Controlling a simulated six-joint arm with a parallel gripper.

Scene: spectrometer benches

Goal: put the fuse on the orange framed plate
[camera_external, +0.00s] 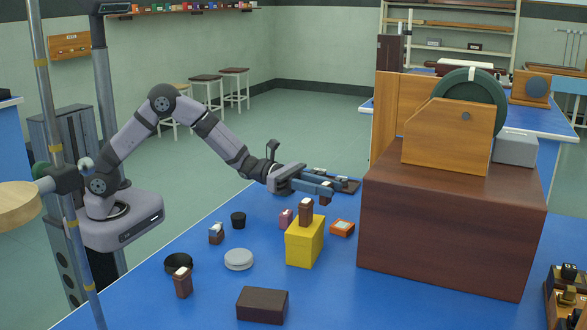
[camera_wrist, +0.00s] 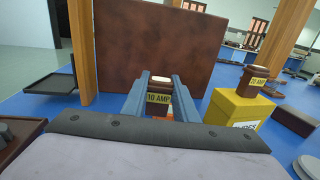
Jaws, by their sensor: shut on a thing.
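My gripper (camera_external: 326,191) is shut on a brown fuse with a white top, (camera_wrist: 158,98) labelled "10 AMP" in the wrist view. The fuse is upright between the blue-grey fingers, above the table. The orange framed plate (camera_external: 342,228) lies on the blue table, below and slightly right of the held fuse in the external view. In the wrist view the plate is mostly or wholly hidden by the gripper and fuse. Another brown "10 AMP" fuse (camera_external: 306,211) stands on a yellow box (camera_external: 305,247), left of the plate; it also shows in the wrist view (camera_wrist: 253,80).
A large brown box (camera_external: 450,235) with a wheel apparatus stands right of the plate. A pink block (camera_external: 286,219) is behind the yellow box. Left are a black cup (camera_external: 238,220), a pale disc (camera_external: 239,260) and another fuse (camera_external: 182,284). A dark brown block (camera_external: 262,304) is in front.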

